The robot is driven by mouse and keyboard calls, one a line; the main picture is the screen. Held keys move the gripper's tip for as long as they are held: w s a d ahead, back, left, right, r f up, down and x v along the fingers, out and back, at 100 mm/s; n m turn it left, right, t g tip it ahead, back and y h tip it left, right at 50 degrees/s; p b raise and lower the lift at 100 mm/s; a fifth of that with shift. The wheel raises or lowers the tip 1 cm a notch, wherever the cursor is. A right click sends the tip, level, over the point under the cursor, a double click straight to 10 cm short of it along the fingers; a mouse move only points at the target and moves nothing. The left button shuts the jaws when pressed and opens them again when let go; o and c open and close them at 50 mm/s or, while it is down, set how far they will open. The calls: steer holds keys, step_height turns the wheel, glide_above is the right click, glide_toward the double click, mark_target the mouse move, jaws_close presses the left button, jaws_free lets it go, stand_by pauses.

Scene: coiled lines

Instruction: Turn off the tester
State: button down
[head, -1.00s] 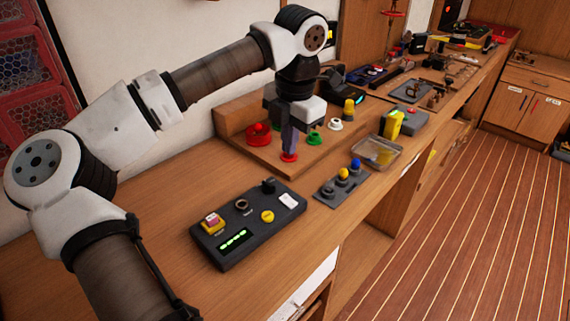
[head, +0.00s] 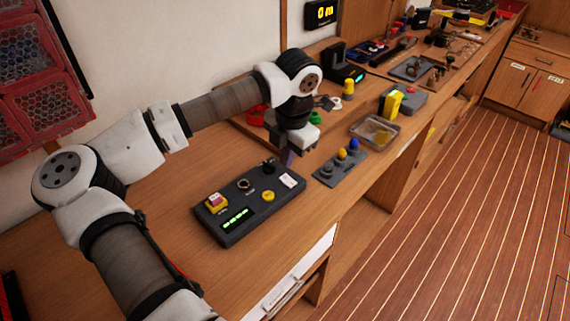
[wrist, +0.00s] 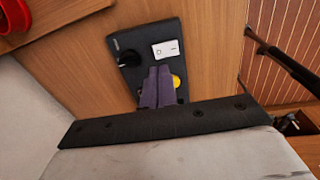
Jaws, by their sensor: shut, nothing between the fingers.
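The tester is a dark grey box (head: 238,226) on the wooden bench, with a lit green display (head: 236,218). It has a red-topped switch on a yellow base (head: 215,203), a round socket (head: 244,184), a yellow button (head: 268,196), a black knob (head: 269,165) and a white rocker switch plate (head: 288,181). In the wrist view the rocker plate (wrist: 166,49) and black knob (wrist: 129,58) show beyond my fingers. My gripper (head: 287,158) is shut and empty, pointing down above the tester's far right end. In the wrist view its fingers hide part of the box and yellow button.
A panel with yellow and blue knobs (head: 340,165) lies to the right of the tester. A clear tray (head: 376,131) and a yellow-and-grey device (head: 402,101) stand beyond. Red coiled line (wrist: 14,14) shows at the wrist view's top left. Bench left of the tester is clear.

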mark_target(284, 179)
steer(key=f+p, duration=0.1)
steer(key=f, duration=0.4)
steer(key=shift+w+a+p, duration=0.2)
steer(key=shift+p, duration=0.15)
steer(key=f+b, duration=0.1)
steer(key=b, duration=0.2)
steer(key=shift+w+a+f, duration=0.1)
steer(key=shift+f, duration=0.05)
steer(key=shift+r+p, duration=0.35)
steer(key=shift+r, duration=0.05)
steer(key=shift+f, duration=0.1)
steer(key=shift+s, duration=0.2)
